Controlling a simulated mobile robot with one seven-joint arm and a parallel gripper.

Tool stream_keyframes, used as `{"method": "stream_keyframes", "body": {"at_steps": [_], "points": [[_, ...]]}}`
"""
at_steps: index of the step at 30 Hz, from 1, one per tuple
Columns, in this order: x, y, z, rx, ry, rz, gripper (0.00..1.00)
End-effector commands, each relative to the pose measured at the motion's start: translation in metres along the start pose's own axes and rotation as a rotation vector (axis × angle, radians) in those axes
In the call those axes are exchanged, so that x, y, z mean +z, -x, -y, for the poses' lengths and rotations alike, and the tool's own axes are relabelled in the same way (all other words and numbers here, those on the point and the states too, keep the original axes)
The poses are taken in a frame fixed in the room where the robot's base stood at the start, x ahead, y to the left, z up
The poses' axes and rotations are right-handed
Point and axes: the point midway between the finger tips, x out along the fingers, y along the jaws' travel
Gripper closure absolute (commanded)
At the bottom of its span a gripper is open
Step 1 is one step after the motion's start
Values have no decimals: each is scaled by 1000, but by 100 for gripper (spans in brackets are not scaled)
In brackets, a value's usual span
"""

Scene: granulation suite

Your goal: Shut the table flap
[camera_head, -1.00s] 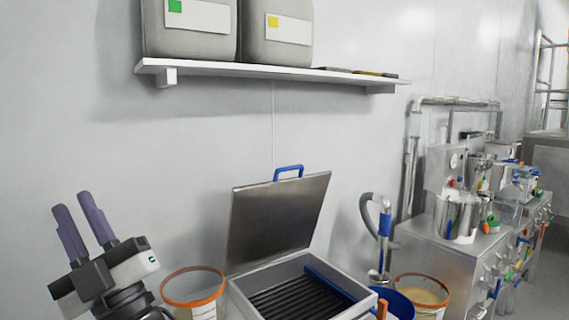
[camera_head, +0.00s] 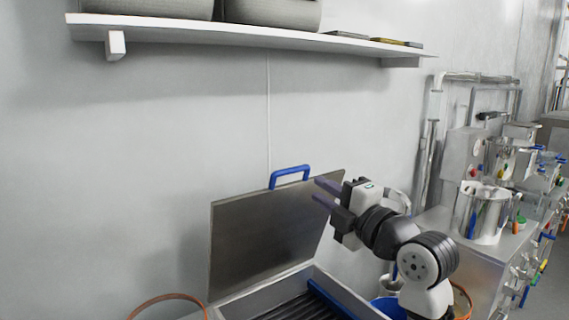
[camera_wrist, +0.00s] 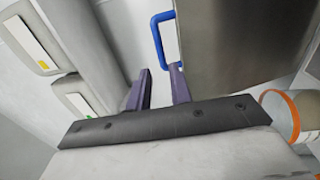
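The table flap (camera_head: 262,232) is a grey metal lid with a blue handle (camera_head: 290,174) on its top edge. It stands raised, leaning back toward the wall, above an open metal box (camera_head: 262,296) with dark bars inside. My gripper (camera_head: 322,194) is at the flap's upper right edge, pointing left, its two purple fingers apart with nothing seen between them. In the wrist view the fingers (camera_wrist: 160,88) are spread, and the flap (camera_wrist: 235,40) and blue handle (camera_wrist: 160,40) are just beyond and to the right. I cannot tell whether a finger touches the flap.
A shelf (camera_head: 250,36) with grey containers hangs on the wall above. An orange-rimmed bucket (camera_head: 165,302) stands left of the box. A blue bucket (camera_head: 388,307) stands right of it, beside steel equipment (camera_head: 480,215). The wall left of the flap is clear.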

Motion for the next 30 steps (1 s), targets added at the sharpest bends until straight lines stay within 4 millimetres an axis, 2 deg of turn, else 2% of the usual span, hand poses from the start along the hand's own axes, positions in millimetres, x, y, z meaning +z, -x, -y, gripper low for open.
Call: {"method": "stream_keyframes", "body": {"at_steps": [15, 21, 30], "points": [[-2, -104, -4, -1, -5, -3, 79], [-2, -125, -2, 2, -4, -1, 79], [-1, -129, 0, 1, -3, 0, 79]]}}
